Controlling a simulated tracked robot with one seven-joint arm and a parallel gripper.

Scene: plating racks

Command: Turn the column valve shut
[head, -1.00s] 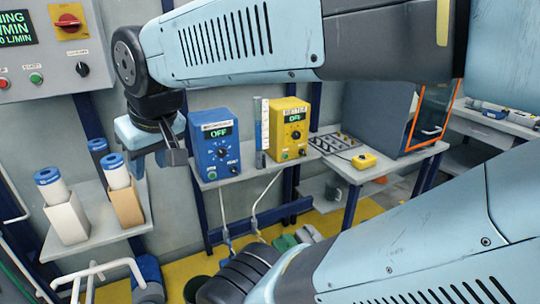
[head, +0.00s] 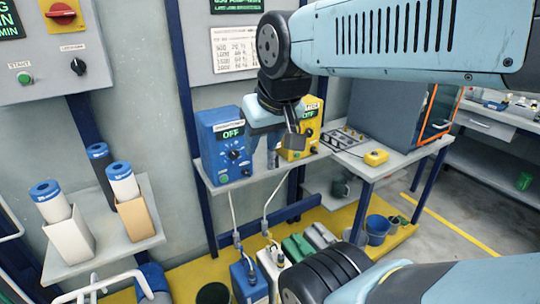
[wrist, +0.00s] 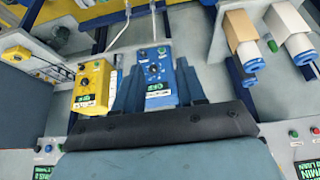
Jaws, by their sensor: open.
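I cannot make out a column valve for certain in either view. In the head view, my gripper (head: 282,148) hangs open and empty in front of the gap between a blue box (head: 224,160) and a yellow box (head: 310,112). It hides part of the yellow box and whatever stands between the two. Both boxes have knobs and a display; the blue one reads OFF. The wrist view looks upside down, with the blue box (wrist: 158,82) ahead of my gripper and the yellow box (wrist: 92,85) to its left.
A shelf (head: 120,235) at left holds blue-capped cylinders (head: 122,180) in holders. A control panel with a red rotary switch (head: 62,13) hangs above. White hoses (head: 233,215) run down to canisters (head: 248,282). A small yellow box (head: 376,157) sits on the right bench. Open floor (head: 430,225) lies right.

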